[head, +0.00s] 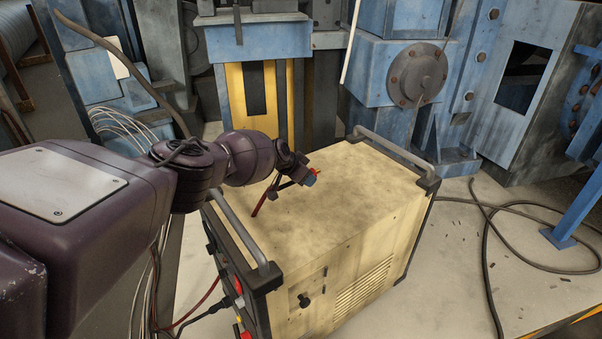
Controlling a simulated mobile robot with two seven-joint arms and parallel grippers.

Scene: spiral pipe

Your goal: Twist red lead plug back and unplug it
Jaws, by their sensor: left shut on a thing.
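A cream welding machine (330,215) with a dark front panel stands on the floor in the middle. My left gripper (312,177) is above the machine's top, shut on the red lead plug (316,171), of which only a small red part shows. A dark red length of lead (262,202) hangs below my wrist, over the top near the front handle. The front panel is seen at a steep angle, so its sockets are hard to make out. My right gripper is not in view.
The machine has a front handle (236,232) and a rear handle (394,150). Other cables (205,300) hang by the front panel. Blue machinery (395,75) stands behind. A black cable (487,245) lies on the floor at the right, where there is free room.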

